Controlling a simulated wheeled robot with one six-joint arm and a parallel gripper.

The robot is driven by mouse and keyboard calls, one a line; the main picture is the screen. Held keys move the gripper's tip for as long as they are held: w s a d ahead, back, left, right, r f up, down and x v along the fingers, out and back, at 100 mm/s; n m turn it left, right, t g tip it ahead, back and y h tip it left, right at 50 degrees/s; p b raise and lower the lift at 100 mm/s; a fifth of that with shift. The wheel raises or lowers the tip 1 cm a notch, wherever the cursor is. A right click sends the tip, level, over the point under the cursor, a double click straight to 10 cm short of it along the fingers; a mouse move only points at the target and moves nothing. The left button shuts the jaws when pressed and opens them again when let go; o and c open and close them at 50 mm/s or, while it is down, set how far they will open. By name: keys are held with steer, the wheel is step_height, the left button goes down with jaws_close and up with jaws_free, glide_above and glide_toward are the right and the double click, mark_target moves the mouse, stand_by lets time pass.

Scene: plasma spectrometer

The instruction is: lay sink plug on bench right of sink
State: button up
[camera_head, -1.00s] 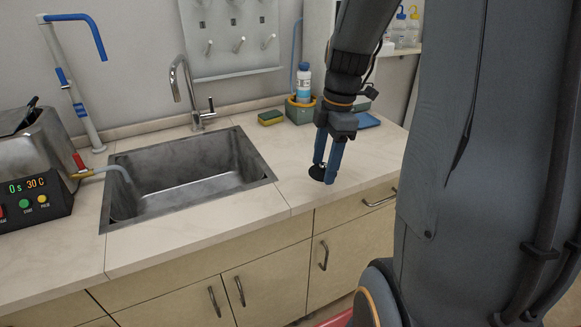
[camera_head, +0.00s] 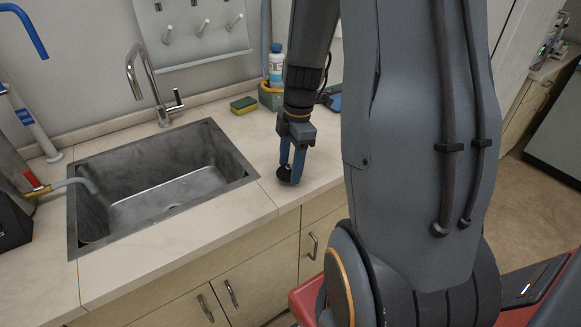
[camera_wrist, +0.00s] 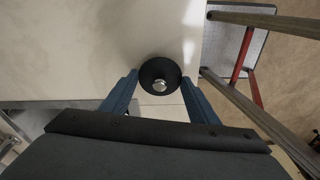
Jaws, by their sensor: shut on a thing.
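The sink plug (camera_wrist: 160,72) is a black round disc with a shiny metal knob in its middle. My gripper (camera_head: 291,172) is shut on it, with one blue finger on each side. In the head view the plug (camera_head: 284,175) is at the fingertips, over the bench (camera_head: 235,215) to the right of the sink. I cannot tell whether it touches the bench. The sink (camera_head: 76,200) is a grey metal basin set in the pale bench. In the wrist view my gripper (camera_wrist: 158,90) has the plug between its fingertips.
A green and yellow sponge (camera_head: 243,105) lies behind the sink's right corner. A bottle (camera_head: 276,65) stands in a green holder (camera_head: 270,97) behind my gripper. The tap (camera_head: 150,85) rises at the sink's back. The bench's front edge is close to the plug.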

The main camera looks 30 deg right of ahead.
steer(key=shift+f, duration=0.8)
steer(key=shift+f, duration=0.1)
steer(key=o, duration=1)
step_height(320, 180, up, 12)
steer(key=d+b, duration=0.1)
steer(key=b, duration=0.1)
steer(key=s+a+f+m, duration=0.2)
steer(key=a+m, duration=0.2)
steer(key=m, duration=0.1)
steer(key=s+a+f+m+h, duration=0.1)
steer(key=s+a+f+m, duration=0.1)
steer(key=a+m, duration=0.3)
steer(key=s+a+f+m+t, duration=0.1)
steer(key=s+a+f+m, duration=0.1)
steer(key=a+m, duration=0.3)
steer(key=shift+s+f+m, duration=0.3)
steer(key=shift+s+m, duration=0.3)
steer(key=shift+s, duration=0.2)
